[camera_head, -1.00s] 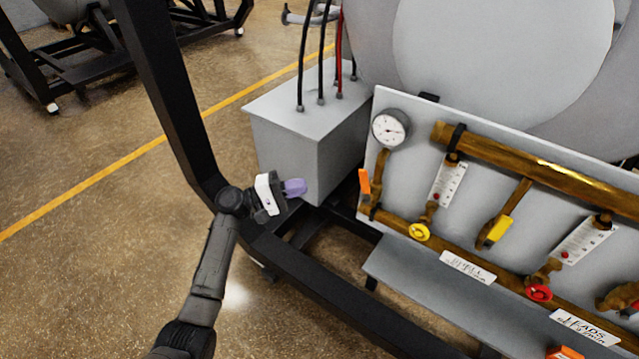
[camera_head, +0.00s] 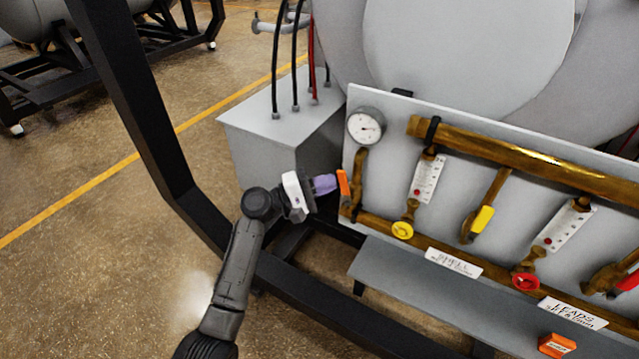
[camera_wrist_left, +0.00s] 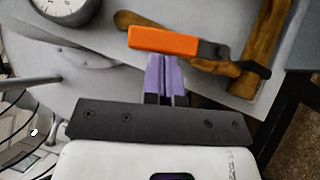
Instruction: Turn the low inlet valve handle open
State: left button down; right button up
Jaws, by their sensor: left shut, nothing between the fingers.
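The low inlet valve handle is the orange lever (camera_head: 343,187) at the lower left of the gauge panel, below the round gauge (camera_head: 366,126). It stands upright along the brass pipe in the head view. In the left wrist view the orange handle (camera_wrist_left: 163,41) lies across the picture just beyond the fingertips. My left gripper (camera_head: 325,184) has purple fingers, shut and empty, with their tips close beside the handle. The fingers also show in the left wrist view (camera_wrist_left: 164,75); I cannot tell whether they touch the handle. My right gripper is out of view.
The panel (camera_head: 385,180) carries brass pipes, yellow and red handles and white labels. A grey box (camera_head: 275,125) with cables stands behind my gripper. A black frame post (camera_head: 135,105) rises left of my arm. A grey shelf (camera_head: 400,285) lies below.

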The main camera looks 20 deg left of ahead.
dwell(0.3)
pick_arm(q)
jog(key=m+p, duration=0.1)
jog(key=d+r+g+y+p, duration=0.1)
jog(key=p, duration=0.1)
jog(key=m+p, duration=0.1)
jog(key=p, duration=0.1)
jog(key=shift+s+d+r+m+g+y, duration=0.1)
jog(key=shift+d+r+m+g+y, duration=0.1)
jog(key=shift+d+m+g+y, duration=0.15)
jog(key=shift+a+f, duration=0.1)
